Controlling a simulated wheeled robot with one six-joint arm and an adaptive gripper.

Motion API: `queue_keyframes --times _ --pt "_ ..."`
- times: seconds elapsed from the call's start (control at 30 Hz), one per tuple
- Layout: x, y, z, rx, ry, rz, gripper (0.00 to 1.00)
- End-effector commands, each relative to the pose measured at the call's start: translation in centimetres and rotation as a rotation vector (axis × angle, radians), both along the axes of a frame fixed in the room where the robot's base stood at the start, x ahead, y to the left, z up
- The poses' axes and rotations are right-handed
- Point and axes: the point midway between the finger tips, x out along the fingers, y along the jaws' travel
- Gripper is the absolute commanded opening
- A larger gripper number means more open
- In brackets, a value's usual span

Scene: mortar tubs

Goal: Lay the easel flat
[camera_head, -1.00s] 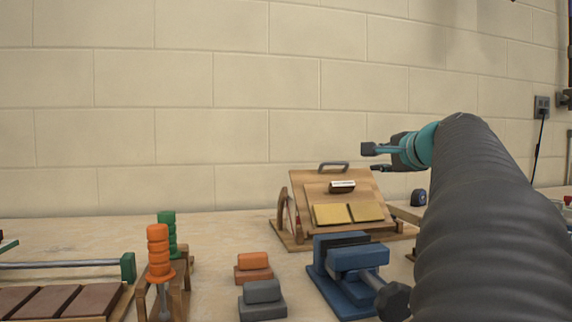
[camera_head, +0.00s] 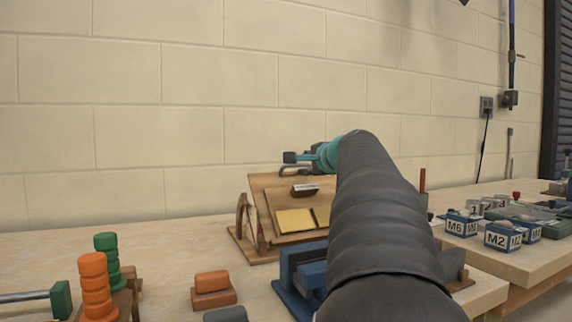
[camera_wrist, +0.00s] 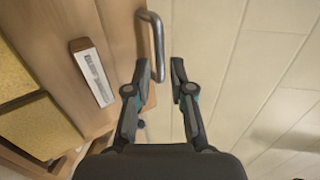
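The wooden easel (camera_head: 265,190) stands on the bench against the wall, its board tilted up on a wooden base. A metal handle (camera_head: 285,170) sits on the board's top edge; the handle also shows in the wrist view (camera_wrist: 149,32). My gripper (camera_head: 289,157) is over the top edge, close to the handle. In the wrist view my gripper (camera_wrist: 158,66) is open, with the near end of the handle showing between the fingertips. I cannot tell whether a finger touches it. My arm hides the right part of the easel in the head view.
The board carries a labelled block (camera_head: 304,190) and yellow pads (camera_head: 295,220). A blue vise (camera_head: 298,270) stands in front, partly behind my arm. Orange rings (camera_head: 94,285), green rings (camera_head: 106,258) and an orange block (camera_head: 212,284) are left. Labelled boxes (camera_head: 508,238) stand right.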

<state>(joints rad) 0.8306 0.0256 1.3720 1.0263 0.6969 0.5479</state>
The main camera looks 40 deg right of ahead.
Motion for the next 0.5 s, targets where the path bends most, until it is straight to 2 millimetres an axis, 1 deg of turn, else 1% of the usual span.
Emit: queue_keyframes --times 0.03,0.2,0.33,0.5 --pt "1.0 -0.2 -0.2 0.002 0.001 0.002 0.22" --pt "3.1 -0.6 -0.5 0.000 0.000 0.003 0.22" --pt "3.9 -0.7 -0.7 0.000 0.000 0.003 0.22" --pt "4.2 -0.8 -0.8 0.000 0.000 0.003 0.22"
